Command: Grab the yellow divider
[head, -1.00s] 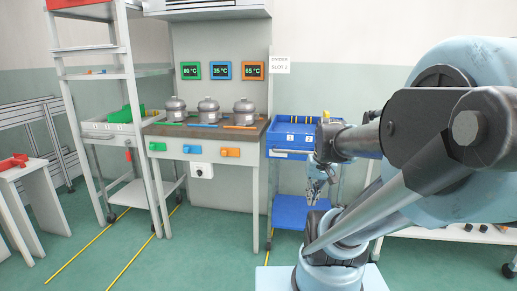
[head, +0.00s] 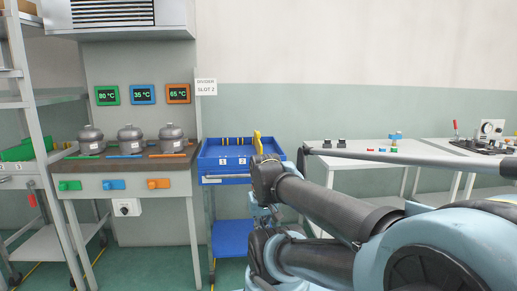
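The yellow divider (head: 257,142) stands upright at the right side of the blue tray (head: 220,164) on top of the cart, in the head view. It rises above the tray's rim. My gripper (head: 263,217) hangs below my wrist, lower than the tray and in front of the cart's right side. It is small and partly hidden by my arm, so its finger opening is unclear. The divider stands apart from it.
A workbench (head: 125,167) with several grey compressor pots stands left of the cart. A blue lower shelf (head: 230,238) is on the cart. A white table (head: 350,155) with small parts stands to the right. A shelf rack (head: 45,110) is at the far left.

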